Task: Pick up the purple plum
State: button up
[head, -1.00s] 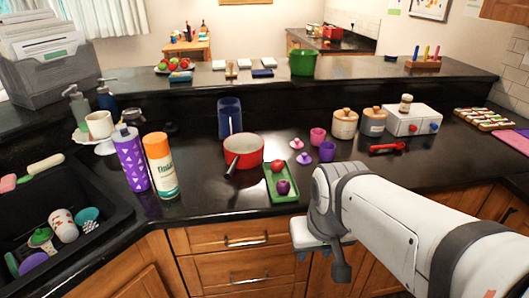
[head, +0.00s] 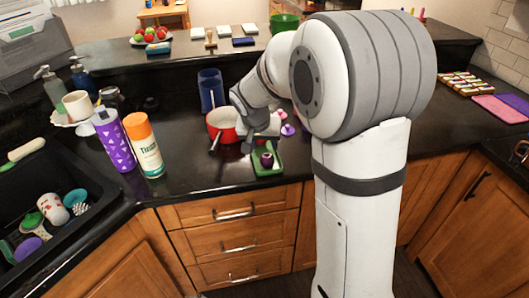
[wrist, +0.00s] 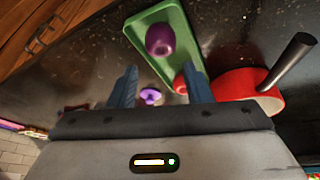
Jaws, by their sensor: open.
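The purple plum (head: 267,160) sits on a narrow green tray (head: 268,172) on the black counter. In the wrist view the plum (wrist: 160,40) lies beyond my fingertips, on the tray (wrist: 180,21). My gripper (wrist: 162,85) is open and empty, its two blue-grey fingers apart. In the head view my gripper (head: 262,141) is over the back part of the tray, close behind the plum.
A red pot (head: 221,124) with a dark handle stands beside the tray. A purple bottle (head: 114,140) and an orange-capped can (head: 144,145) stand to the left. A small purple item (wrist: 150,95) shows between my fingers. My arm covers the counter's right part.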

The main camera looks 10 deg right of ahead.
aim_at(267, 157)
jog(key=shift+w+a+f, duration=0.15)
jog(key=shift+a+f, duration=0.05)
jog(key=shift+a, duration=0.05)
jog(key=f, duration=0.3)
jog(key=d+f+p, duration=0.1)
jog(key=f, duration=0.1)
jog(key=shift+w+d+f, duration=0.15)
jog(key=shift+f, duration=0.25)
jog(key=shift+w+d+f, duration=0.2)
jog(key=shift+w+f, duration=0.15)
jog(key=shift+f, duration=0.2)
jog(key=shift+w+d, duration=0.1)
jog(key=shift+w, duration=0.15)
jog(key=shift+s+a+r, duration=0.15)
jog(key=shift+s+a, duration=0.05)
jog(key=shift+s, duration=0.05)
jog(key=shift+c, duration=1.4)
jog(key=shift+s, duration=0.1)
jog(key=c, duration=0.3)
jog(key=shift+c, duration=0.2)
